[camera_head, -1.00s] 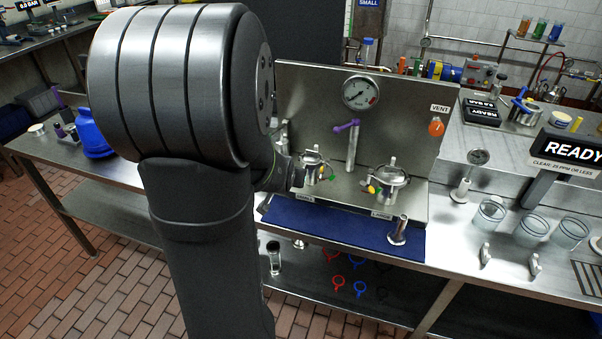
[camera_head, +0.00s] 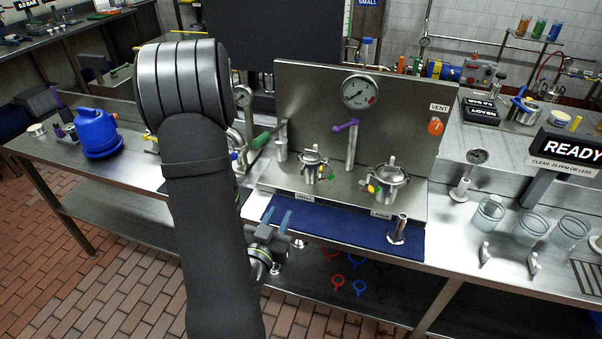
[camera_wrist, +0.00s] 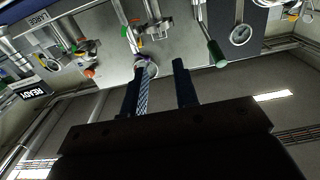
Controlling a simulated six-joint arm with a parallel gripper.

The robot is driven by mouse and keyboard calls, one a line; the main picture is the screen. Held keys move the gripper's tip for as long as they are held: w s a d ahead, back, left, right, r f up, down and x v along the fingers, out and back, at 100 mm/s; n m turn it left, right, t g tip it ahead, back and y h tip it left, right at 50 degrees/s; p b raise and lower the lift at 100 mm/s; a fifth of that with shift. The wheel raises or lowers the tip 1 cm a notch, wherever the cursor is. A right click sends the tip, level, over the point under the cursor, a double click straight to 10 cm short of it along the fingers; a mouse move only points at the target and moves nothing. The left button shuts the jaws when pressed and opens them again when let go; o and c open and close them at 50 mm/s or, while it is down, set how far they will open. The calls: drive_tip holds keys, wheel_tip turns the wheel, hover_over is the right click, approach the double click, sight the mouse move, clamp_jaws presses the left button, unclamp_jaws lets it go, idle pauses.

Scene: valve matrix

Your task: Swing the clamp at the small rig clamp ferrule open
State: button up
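The small rig (camera_head: 312,168) is a short steel vessel with a clamp around its top ferrule, standing on the steel stand's left side. Small green and yellow parts show beside it; whether the clamp is open or shut is too small to tell. In the wrist view the scene is upside down, and the small rig (camera_wrist: 157,30) shows near the top middle. My gripper (camera_head: 278,214) is in front of the blue mat's left end, below and to the left of the small rig, fingers pointing up. In the wrist view its two fingers (camera_wrist: 159,72) are apart with nothing between them.
The larger rig (camera_head: 387,185) stands to the right. A purple-handled valve (camera_head: 346,127) and a gauge (camera_head: 361,92) are behind. A green handle (camera_head: 264,140) sticks out at left. A steel fitting (camera_head: 398,230) stands on the blue mat (camera_head: 340,234), otherwise clear.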

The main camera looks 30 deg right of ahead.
drive_tip(key=x, duration=1.7)
drive_tip(key=shift+r, duration=0.25)
drive_tip(key=shift+d, duration=0.15)
clamp_jaws()
